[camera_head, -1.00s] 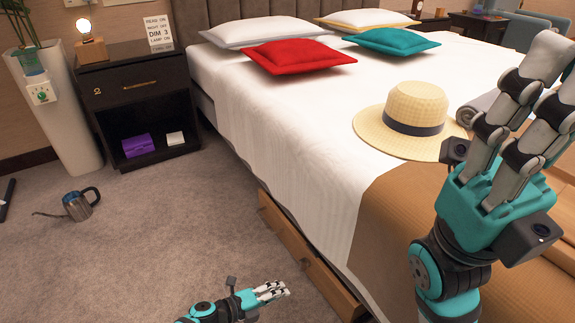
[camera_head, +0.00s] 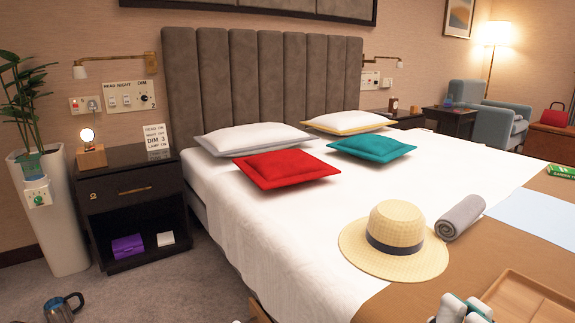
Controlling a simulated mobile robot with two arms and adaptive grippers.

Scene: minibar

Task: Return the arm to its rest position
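My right gripper (camera_head: 463,309) shows only as pale fingertips at the bottom edge of the head view, right of centre. The fingertips overlap the near left part of a wooden tray (camera_head: 525,300) in the picture. I cannot tell how far apart the fingers are, and the rest of that arm is below the frame. I see nothing held above the fingertips. My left gripper is out of view.
A bed (camera_head: 270,235) fills the middle, with a straw hat (camera_head: 395,240), a rolled grey towel (camera_head: 461,217) and pillows. A black nightstand (camera_head: 130,195) stands left.

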